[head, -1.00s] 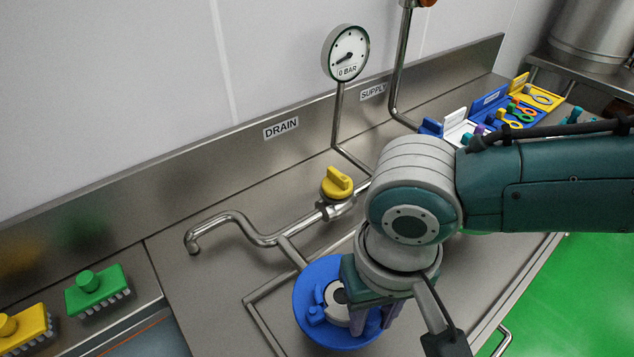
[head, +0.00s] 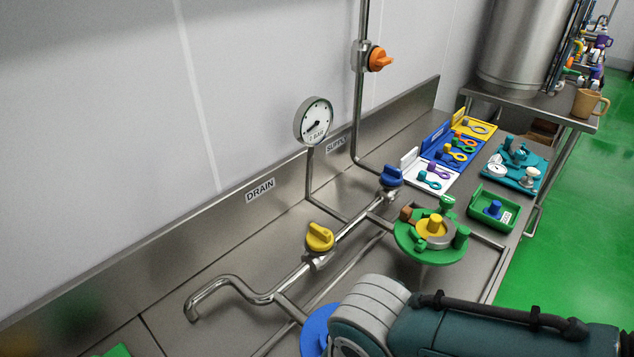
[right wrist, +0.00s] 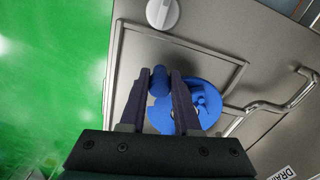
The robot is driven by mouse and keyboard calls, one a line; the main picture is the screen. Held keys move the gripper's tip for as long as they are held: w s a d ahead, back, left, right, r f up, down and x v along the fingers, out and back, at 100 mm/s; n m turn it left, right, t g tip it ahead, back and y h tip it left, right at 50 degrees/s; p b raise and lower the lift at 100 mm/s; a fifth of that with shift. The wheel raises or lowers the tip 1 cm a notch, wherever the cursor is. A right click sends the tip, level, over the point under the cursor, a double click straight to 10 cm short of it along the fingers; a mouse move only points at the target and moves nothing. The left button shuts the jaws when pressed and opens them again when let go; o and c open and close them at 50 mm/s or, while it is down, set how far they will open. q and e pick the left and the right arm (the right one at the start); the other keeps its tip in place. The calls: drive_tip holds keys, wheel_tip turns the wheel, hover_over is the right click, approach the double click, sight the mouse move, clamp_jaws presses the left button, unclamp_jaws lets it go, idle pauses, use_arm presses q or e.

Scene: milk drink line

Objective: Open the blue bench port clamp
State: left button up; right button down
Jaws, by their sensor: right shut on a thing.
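The blue bench port (head: 316,330) shows at the bottom of the head view, mostly hidden behind my right arm. In the right wrist view, its round blue plate (right wrist: 212,98) lies beyond my fingers, with blue parts on top and a pale centre. A blue clamp knob (right wrist: 159,82) stands between the fingertips of my right gripper (right wrist: 160,78). The gripper is shut on this knob. The fingers hide part of the port, so I cannot tell the clamp's exact position. My left gripper is in neither view.
A yellow valve handle (head: 319,237) and a blue valve handle (head: 391,175) sit on the pipe behind. The gauge (head: 314,121) stands near the wall. A green port (head: 428,236) is to the right. A green tray (head: 494,208) and coloured tool trays (head: 455,150) stand farther back.

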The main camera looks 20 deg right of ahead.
drive_tip(key=shift+a+m, duration=0.65)
drive_tip(key=shift+m, duration=0.4)
drive_tip(key=shift+a+m, duration=0.65)
drive_tip(key=shift+m, duration=0.4)
drive_tip(key=c, duration=0.6)
unclamp_jaws()
wheel_tip(320, 180, up, 10)
drive_tip(key=p, duration=0.5)
